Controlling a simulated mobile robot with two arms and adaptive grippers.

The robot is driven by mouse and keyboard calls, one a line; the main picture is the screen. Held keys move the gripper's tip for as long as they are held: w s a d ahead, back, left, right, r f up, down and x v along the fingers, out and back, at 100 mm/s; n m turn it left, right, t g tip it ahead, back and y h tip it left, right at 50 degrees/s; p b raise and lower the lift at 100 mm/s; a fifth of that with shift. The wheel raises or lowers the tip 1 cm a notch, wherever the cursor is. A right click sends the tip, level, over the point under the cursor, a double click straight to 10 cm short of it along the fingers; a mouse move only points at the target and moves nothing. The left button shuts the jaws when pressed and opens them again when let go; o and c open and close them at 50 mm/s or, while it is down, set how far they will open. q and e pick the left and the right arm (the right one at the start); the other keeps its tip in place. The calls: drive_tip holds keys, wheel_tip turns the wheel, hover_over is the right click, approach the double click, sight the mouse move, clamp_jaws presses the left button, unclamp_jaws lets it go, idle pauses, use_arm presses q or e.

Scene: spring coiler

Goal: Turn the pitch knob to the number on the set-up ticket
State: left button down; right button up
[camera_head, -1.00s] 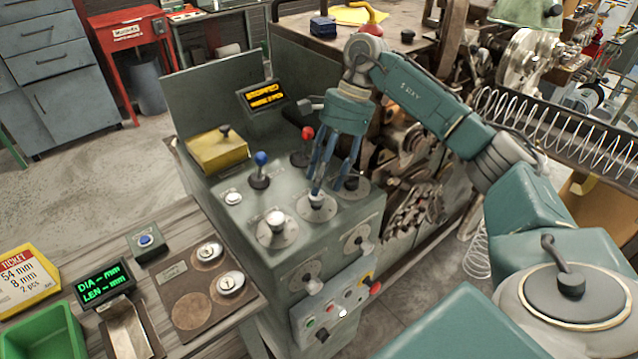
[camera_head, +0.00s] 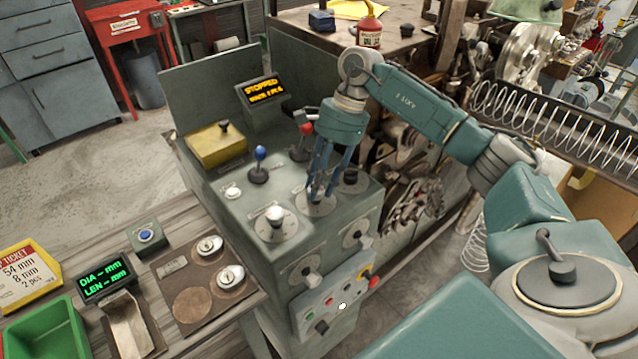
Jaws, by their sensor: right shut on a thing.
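The set-up ticket (camera_head: 28,275) is a yellow-framed card at the left edge, reading 54 mm, 8 mm, 2 pcs. The green-grey coiler console has a row of round knobs on its top. My right gripper (camera_head: 317,193) points down and is shut on the middle knob (camera_head: 317,206), whose cap is mostly hidden by the fingers. The labels and dial numbers are too small to read, so I cannot tell which is the pitch knob. My left gripper is not in view.
A blue-topped lever (camera_head: 260,166) and a red-topped lever (camera_head: 305,140) stand close behind the knobs. More knobs and a button box (camera_head: 335,300) are on the front face. A green bin (camera_head: 45,330) stands at lower left.

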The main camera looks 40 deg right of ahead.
drive_tip(key=shift+w+a+f+b, duration=0.1)
drive_tip(key=shift+b, duration=0.25)
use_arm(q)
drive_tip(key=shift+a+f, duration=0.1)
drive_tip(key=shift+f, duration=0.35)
use_arm(e)
drive_tip(key=shift+r, duration=0.25)
drive_tip(key=o, duration=1)
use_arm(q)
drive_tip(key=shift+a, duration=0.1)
use_arm(e)
drive_tip(key=shift+o, duration=0.5)
drive_tip(key=shift+a, duration=0.2)
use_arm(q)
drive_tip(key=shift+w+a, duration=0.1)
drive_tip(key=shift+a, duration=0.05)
use_arm(e)
drive_tip(key=shift+d, duration=0.1)
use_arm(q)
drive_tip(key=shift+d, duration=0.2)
use_arm(e)
drive_tip(key=v, duration=1.1)
drive_tip(key=shift+r, duration=0.4)
drive_tip(key=shift+d, duration=0.15)
